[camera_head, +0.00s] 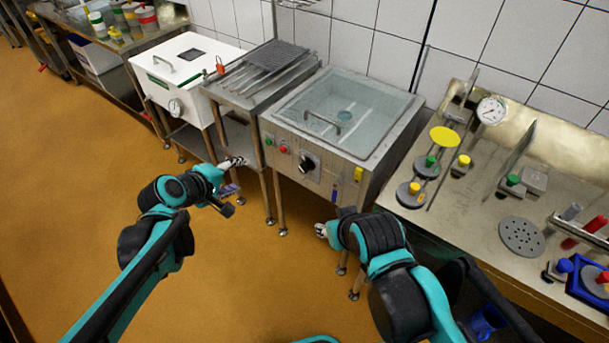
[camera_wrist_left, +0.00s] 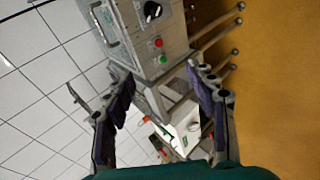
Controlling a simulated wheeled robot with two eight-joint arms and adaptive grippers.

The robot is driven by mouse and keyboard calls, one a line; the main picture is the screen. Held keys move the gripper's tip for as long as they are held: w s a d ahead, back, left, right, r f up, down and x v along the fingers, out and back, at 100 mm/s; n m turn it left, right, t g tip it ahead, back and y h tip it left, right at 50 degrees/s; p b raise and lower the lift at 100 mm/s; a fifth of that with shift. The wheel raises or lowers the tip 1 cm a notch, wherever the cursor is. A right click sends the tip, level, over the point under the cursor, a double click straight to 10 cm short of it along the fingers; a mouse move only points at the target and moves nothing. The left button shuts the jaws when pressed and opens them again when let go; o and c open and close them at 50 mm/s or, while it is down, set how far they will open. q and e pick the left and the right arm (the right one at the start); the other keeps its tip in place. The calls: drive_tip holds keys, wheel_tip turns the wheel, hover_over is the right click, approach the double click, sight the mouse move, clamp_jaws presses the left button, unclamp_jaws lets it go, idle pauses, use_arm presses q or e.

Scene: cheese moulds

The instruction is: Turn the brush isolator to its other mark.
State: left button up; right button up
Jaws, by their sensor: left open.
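The likely brush isolator is a black rotary knob on a pale plate (camera_head: 308,163), on the front of the steel tank machine (camera_head: 327,185). Its pointer direction is too small to read surely. The knob also shows at the top of the left wrist view (camera_wrist_left: 152,10). My left gripper (camera_head: 232,176) is open and empty, left of the machine front and apart from the knob. In the left wrist view its fingers (camera_wrist_left: 160,77) stand wide apart. My right gripper (camera_head: 322,230) is low in front of the machine, mostly hidden by its own arm; its fingers cannot be made out.
Green (camera_head: 269,141) and red (camera_head: 283,149) buttons sit left of the knob. A yellow tag (camera_head: 359,174) is to its right. A steel rack table (camera_head: 262,75) and a white box (camera_head: 185,65) stand left. A cluttered steel bench (camera_head: 470,215) is right. The orange floor ahead is clear.

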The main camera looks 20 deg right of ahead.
use_arm(q)
drive_tip(key=w+d+f+n+h+b, duration=0.1)
drive_tip(key=w+d+f+n+h, duration=0.15)
drive_tip(key=w+d+f, duration=0.35)
drive_tip(key=n+t+h+b, duration=0.1)
drive_tip(key=n+h+b, duration=0.25)
drive_tip(key=n, duration=0.45)
approach(302, 170)
wheel_tip(302, 170, up, 6)
drive_tip(key=w, duration=0.2)
drive_tip(key=w+d+f+n+b, duration=0.1)
drive_tip(key=d+f, duration=0.1)
drive_tip(key=w+d+f+n+t+h, duration=0.1)
drive_tip(key=d+f+n, duration=0.1)
drive_tip(key=d+f, duration=0.1)
drive_tip(key=w+d+f+n+h+b, duration=0.1)
drive_tip(key=d+f, duration=0.1)
drive_tip(key=f, duration=0.1)
drive_tip(key=shift+w+d+f+n+b, duration=0.1)
drive_tip(key=shift+d+n+b, duration=0.1)
drive_tip(key=shift+n+b, duration=0.1)
drive_tip(key=shift+w+d, duration=0.45)
drive_tip(key=shift+d, duration=0.1)
drive_tip(key=c, duration=1.2)
